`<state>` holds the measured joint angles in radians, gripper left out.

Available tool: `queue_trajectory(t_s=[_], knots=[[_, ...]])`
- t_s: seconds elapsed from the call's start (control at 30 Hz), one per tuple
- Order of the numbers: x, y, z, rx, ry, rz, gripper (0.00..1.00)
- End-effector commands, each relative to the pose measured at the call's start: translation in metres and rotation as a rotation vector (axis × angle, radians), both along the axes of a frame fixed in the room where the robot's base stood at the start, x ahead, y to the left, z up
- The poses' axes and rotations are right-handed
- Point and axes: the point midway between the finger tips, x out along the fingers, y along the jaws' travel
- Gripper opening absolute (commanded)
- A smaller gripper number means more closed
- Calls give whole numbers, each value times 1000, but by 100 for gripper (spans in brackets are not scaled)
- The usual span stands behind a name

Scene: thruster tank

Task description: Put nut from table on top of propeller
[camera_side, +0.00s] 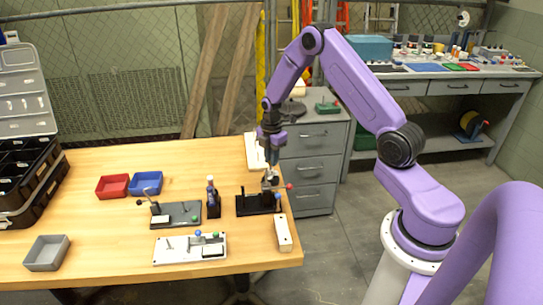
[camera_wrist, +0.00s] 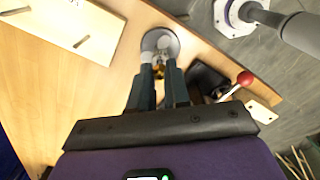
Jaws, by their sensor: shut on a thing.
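My gripper (camera_side: 270,168) points down above the black fixture (camera_side: 258,204) near the table's right edge. In the wrist view, its two fingers (camera_wrist: 160,66) are close together, with a small brass-coloured piece (camera_wrist: 159,72) between them, which appears to be the nut. A round grey part (camera_wrist: 174,42) shows just beyond the fingertips; it may be the propeller or its mount, and the fingers partly cover it. In the side view, the nut is too small to make out, and the propeller cannot be told apart from the fixture. Whether the nut touches anything below is unclear.
A red-knobbed lever (camera_wrist: 245,78) stands close to the right of the fingers. A dark bottle (camera_side: 212,198), a grey-black clamp fixture (camera_side: 177,214) and a white plate (camera_side: 190,248) stand left of my gripper. Red (camera_side: 112,186) and blue (camera_side: 146,182) bins lie farther left.

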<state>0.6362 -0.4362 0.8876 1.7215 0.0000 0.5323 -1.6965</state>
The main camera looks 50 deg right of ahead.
Motion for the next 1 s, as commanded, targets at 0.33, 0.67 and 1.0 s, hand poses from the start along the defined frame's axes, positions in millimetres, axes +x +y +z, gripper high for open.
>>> queue_trajectory(t_s=[0.33,0.67,1.0], knots=[[0,0,-1,0,0,0,0],[0,0,-7,0,2,1,0],[0,0,-14,0,0,1,0]])
